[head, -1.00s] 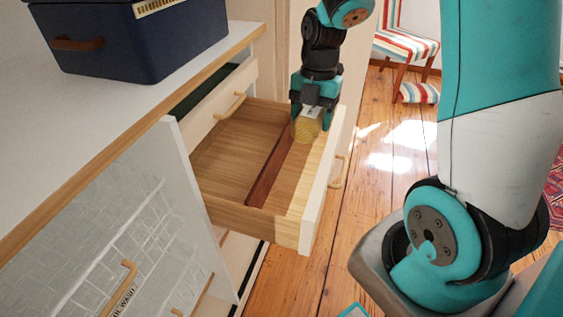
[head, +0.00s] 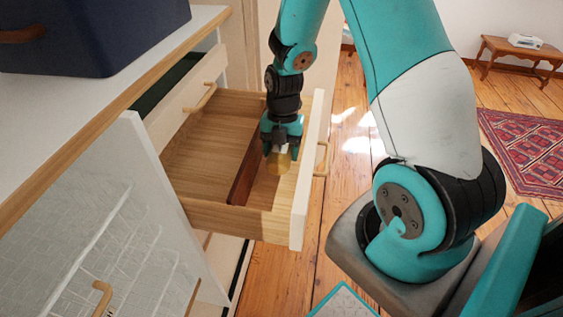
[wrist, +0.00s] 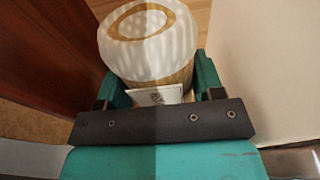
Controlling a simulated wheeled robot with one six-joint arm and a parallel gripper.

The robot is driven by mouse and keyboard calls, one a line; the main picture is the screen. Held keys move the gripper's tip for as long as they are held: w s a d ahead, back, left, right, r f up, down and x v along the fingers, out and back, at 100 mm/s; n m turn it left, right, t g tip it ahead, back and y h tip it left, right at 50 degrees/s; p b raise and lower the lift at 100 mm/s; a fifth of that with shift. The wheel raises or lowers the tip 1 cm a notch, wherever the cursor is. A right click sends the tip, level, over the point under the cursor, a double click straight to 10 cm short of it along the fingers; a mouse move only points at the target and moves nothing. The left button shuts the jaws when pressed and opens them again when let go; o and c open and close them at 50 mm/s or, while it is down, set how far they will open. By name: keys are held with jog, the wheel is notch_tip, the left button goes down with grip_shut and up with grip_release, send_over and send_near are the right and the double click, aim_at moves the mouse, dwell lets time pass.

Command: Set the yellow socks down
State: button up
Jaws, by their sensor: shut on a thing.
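The yellow socks (head: 278,161) are a small rolled bundle, held in my gripper (head: 280,150). In the wrist view the bundle (wrist: 148,45) looks pale and ribbed with a yellow ring on its end, and it sits between the teal fingers of my gripper (wrist: 155,92). The bundle is inside the open drawer (head: 215,152), in the narrow compartment between the dark wooden divider (head: 246,168) and the white drawer front (head: 306,180). I cannot tell whether it touches the drawer floor.
The wide compartment left of the divider is empty. A dark blue box (head: 110,35) stands on the white dresser top (head: 90,88). A patterned rug (head: 525,150) and a wooden bench (head: 518,55) are at the right. Bare floorboards lie beyond the drawer front.

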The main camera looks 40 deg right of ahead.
jog(key=shift+f+b, duration=0.3)
jog(key=shift+f, duration=1.6)
jog(key=o, duration=0.9)
jog(key=shift+f, duration=0.1)
jog(key=shift+o, duration=0.2)
jog(key=r, duration=0.4)
jog(key=r+p, duration=0.1)
jog(key=r, duration=0.3)
jog(key=w+d+r, duration=0.1)
jog(key=r, duration=0.3)
jog(key=shift+d+p, duration=0.1)
jog(key=shift+p, duration=0.3)
jog(key=s+a+r+m+t+y, duration=0.1)
jog(key=s+a+r+m, duration=0.2)
jog(key=a+r+m, duration=0.3)
jog(key=s+a+r+m, duration=0.3)
jog(key=a+r+m, duration=0.15)
jog(key=a, duration=0.35)
jog(key=s+a+r+m+y, duration=0.1)
jog(key=s+a+r+m, duration=0.1)
jog(key=s+a+m, duration=0.2)
jog(key=s+a+r+m, duration=0.3)
jog(key=s+a+m, duration=0.1)
jog(key=s, duration=0.3)
jog(key=shift+s+r+y, duration=0.15)
jog(key=shift+r+y, duration=0.1)
jog(key=shift+y, duration=0.15)
